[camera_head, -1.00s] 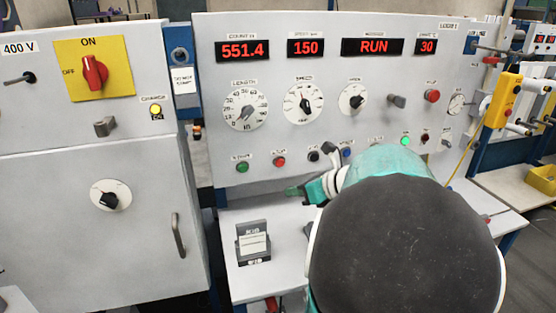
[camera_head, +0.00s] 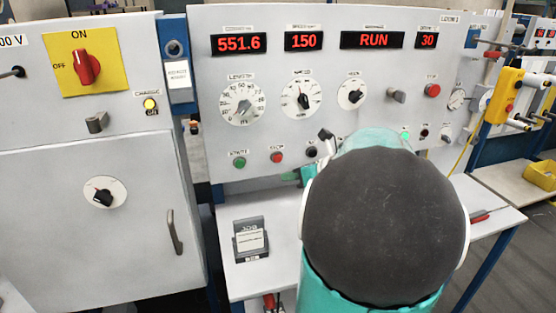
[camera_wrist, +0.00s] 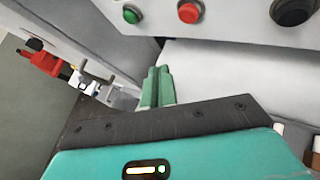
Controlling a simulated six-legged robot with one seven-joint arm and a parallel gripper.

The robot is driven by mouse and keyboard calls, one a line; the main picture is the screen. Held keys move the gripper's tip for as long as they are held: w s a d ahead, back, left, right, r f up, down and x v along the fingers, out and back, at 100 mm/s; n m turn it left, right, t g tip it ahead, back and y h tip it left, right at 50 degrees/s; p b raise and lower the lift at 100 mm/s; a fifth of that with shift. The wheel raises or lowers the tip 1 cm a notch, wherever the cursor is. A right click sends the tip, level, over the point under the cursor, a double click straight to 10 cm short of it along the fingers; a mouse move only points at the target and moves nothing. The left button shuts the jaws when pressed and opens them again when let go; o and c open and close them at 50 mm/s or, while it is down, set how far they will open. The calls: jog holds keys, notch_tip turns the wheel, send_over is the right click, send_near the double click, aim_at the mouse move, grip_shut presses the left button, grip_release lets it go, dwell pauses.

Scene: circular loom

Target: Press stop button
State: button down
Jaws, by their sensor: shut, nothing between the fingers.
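A red push button (camera_head: 277,158) sits in the lower row of the control panel (camera_head: 350,120), between a green button (camera_head: 239,163) and a black knob (camera_head: 311,152). In the wrist view the red button (camera_wrist: 188,12) is at the top, with the green one (camera_wrist: 131,14) to its left. A second red button (camera_head: 432,90) sits at the panel's upper right; small labels are hard to read. My gripper (camera_wrist: 157,73) has its green fingers together and empty, below the lower buttons and apart from them. In the head view my arm mostly hides it.
The displays (camera_head: 373,40) read 551.6, 150, RUN and 30. A white shelf (camera_head: 236,278) below the panel carries a small grey holder (camera_head: 250,240). A cabinet with a red switch (camera_head: 85,66) stands at left. My arm covers the panel's lower right.

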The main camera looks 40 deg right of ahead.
jog(key=shift+w+d, duration=0.5)
jog(key=shift+w, duration=0.35)
jog(key=shift+w+d, duration=0.5)
jog(key=shift+w, duration=0.35)
jog(key=shift+w+d, duration=0.5)
jog(key=shift+w, duration=0.45)
jog(key=shift+w+d, duration=0.2)
jog(key=shift+w, duration=0.1)
jog(key=shift+w+d, duration=0.2)
jog(key=shift+w, duration=0.2)
dwell(0.6)
dwell(0.4)
jog(key=shift+s+a, duration=0.4)
jog(key=shift+s, duration=0.4)
jog(key=shift+s+a, duration=0.4)
jog(key=shift+s, duration=0.35)
jog(key=shift+s+a, duration=0.4)
jog(key=shift+s, duration=0.3)
jog(key=shift+s+a, duration=0.4)
jog(key=shift+s, duration=0.35)
dwell(0.3)
